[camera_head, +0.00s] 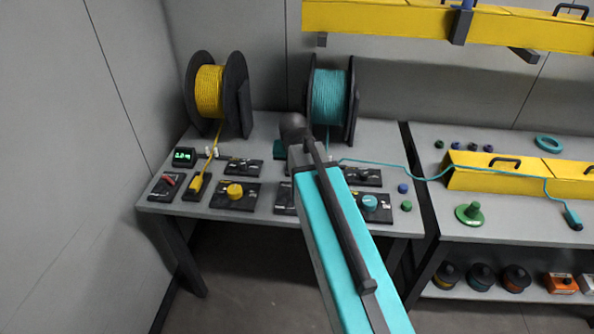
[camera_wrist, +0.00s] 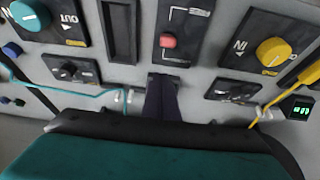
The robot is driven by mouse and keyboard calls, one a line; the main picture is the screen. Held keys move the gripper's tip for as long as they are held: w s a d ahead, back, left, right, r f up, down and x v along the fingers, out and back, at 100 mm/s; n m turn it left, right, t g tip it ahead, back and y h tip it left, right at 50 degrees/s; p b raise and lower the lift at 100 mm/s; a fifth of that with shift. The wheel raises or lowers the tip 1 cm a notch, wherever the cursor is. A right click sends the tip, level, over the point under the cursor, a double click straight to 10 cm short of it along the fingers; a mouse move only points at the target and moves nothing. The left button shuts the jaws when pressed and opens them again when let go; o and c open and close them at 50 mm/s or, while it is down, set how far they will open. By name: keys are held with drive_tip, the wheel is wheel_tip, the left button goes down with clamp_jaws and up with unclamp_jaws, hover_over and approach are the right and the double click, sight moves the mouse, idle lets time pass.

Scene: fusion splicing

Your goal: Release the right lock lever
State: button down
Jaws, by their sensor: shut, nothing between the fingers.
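The lever panel on the right side (camera_head: 363,177) is a small black plate with a dark knob-like lever, behind the teal knob. In the wrist view the matching plate (camera_wrist: 70,70) is at the left, beside the teal cable. Which way its lever is turned is too small to tell. A similar plate (camera_head: 243,167) stands on the yellow side and shows at the right of the wrist view (camera_wrist: 235,90). My gripper (camera_wrist: 161,82) is shut and empty, below the central red-button panel and apart from both lever plates. In the head view my arm hides it.
A teal knob (camera_head: 369,203) and a yellow knob (camera_head: 235,192) sit on black panels. The red button (camera_wrist: 168,41) is between them. Yellow (camera_head: 208,92) and teal (camera_head: 329,97) cable spools stand behind. A teal cable (camera_head: 400,174) runs right across the bench.

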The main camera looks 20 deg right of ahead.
drive_tip(key=b+v, duration=0.1)
drive_tip(key=v, duration=0.8)
drive_tip(key=shift+r, duration=0.25)
idle(0.4)
drive_tip(key=shift+s+f, duration=0.1)
idle(0.4)
